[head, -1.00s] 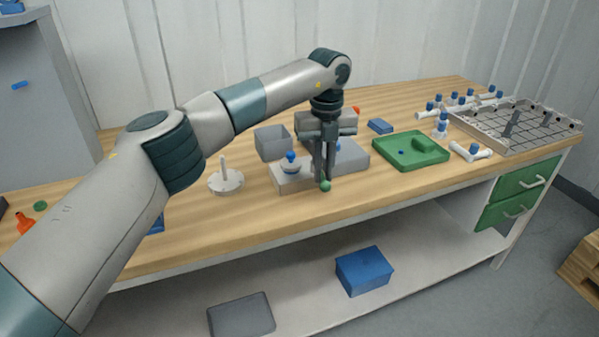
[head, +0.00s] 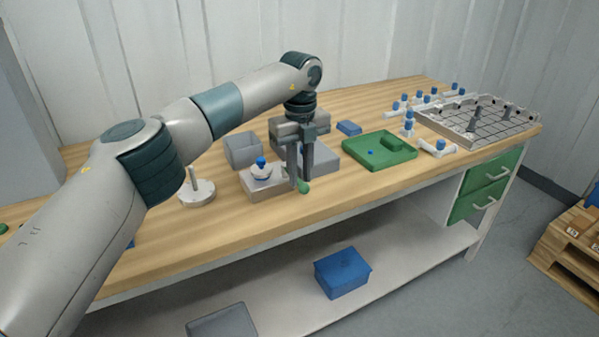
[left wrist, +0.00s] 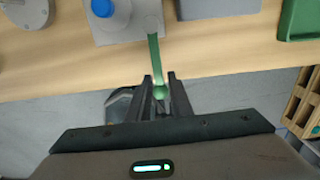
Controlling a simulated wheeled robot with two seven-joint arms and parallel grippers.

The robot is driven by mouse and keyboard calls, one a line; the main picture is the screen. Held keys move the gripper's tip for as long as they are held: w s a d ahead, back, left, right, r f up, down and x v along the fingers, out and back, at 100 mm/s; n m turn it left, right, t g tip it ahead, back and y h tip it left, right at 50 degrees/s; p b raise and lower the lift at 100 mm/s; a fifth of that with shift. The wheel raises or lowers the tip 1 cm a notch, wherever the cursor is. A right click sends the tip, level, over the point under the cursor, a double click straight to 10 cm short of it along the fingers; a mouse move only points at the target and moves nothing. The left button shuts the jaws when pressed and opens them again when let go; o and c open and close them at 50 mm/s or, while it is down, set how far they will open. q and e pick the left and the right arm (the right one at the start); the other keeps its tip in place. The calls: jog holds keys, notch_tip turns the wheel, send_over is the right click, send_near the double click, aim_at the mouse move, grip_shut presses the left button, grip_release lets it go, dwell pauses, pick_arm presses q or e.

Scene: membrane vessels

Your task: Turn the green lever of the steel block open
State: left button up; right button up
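The steel block (head: 264,191) sits near the table's front edge, with a blue-topped round fitting (head: 261,168) on it. In the left wrist view the block (left wrist: 120,33) is at the top, and its green lever (left wrist: 154,50) points straight out from it over the table edge, ending in a round green knob (left wrist: 161,92). My left gripper (head: 299,186) points down beside the block's right end. In the left wrist view its fingers (left wrist: 160,78) stand on either side of the lever near the knob, with a visible gap on the right. My right gripper is out of view.
A round white base with a post (head: 197,191) is left; a green tray (head: 380,155) is right. Bare tabletop lies in front of the green tray.

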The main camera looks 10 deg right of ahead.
pick_arm(q)
jog(key=shift+r, duration=0.4)
notch_tip(320, 180, up, 10)
jog(key=r, duration=0.1)
notch_tip(320, 180, up, 6)
send_over(300, 181)
jog(key=shift+f, duration=0.2)
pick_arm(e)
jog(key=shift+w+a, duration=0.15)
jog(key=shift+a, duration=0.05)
pick_arm(q)
jog(key=shift+f, duration=0.1)
